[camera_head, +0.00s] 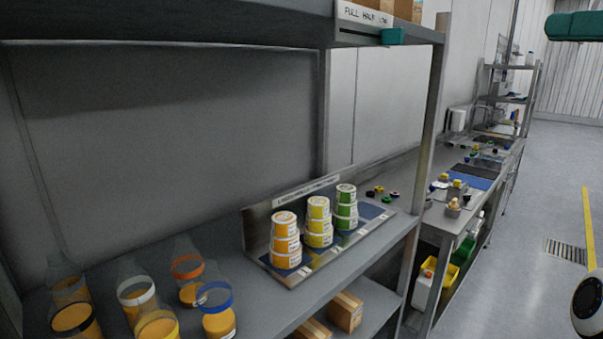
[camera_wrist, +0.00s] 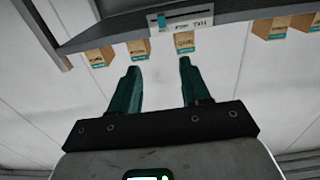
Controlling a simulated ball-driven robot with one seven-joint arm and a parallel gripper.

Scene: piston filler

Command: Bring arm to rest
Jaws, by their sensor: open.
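My gripper (camera_wrist: 160,85) shows in the wrist view with two dark green fingers spread apart. It is open, with nothing between the fingers. Beyond the fingertips is the underside of a high shelf with several small brown boxes (camera_wrist: 184,42). A white rounded part of my arm shows at the right edge, and a teal part at the top right corner is probably mine too.
A steel shelf (camera_head: 375,265) holds stacked orange, yellow and green tubs (camera_head: 318,222) on a tray, and several jars with coloured rings (camera_head: 137,298). Cardboard boxes (camera_head: 346,311) sit below. A cluttered bench (camera_head: 450,215) stands behind. The grey floor (camera_head: 545,190) at right is clear.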

